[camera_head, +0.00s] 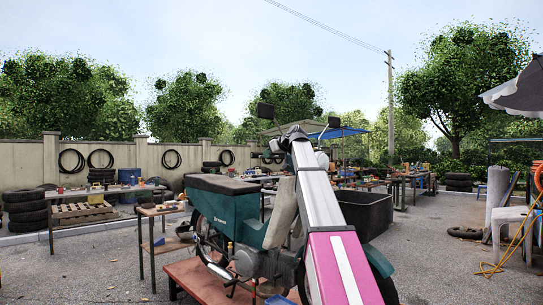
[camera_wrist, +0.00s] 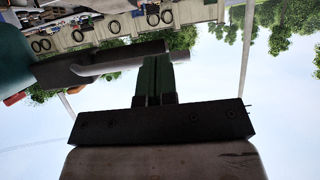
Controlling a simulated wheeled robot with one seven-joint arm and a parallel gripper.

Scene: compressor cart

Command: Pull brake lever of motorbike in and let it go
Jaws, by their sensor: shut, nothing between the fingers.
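The motorbike (camera_head: 228,205) is teal with a dark seat and stands upright in the middle of the head view. Its handlebar area is partly hidden behind my arm. In the wrist view, which is upside down, a dark handlebar grip (camera_wrist: 60,72) runs across the upper left. A grey brake lever (camera_wrist: 92,69) runs beside it and ends close to my gripper (camera_wrist: 157,60). My gripper's two green fingers are together with nothing between them. Their tips overlap the lever's end and the grip in the picture; I cannot tell whether they touch.
A red platform (camera_head: 198,278) lies under the motorbike. A small table (camera_head: 160,210) stands at its left, and a black crate (camera_head: 366,212) shows behind my arm. A white plastic chair (camera_head: 510,217) stands at the right. The paving at front left is clear.

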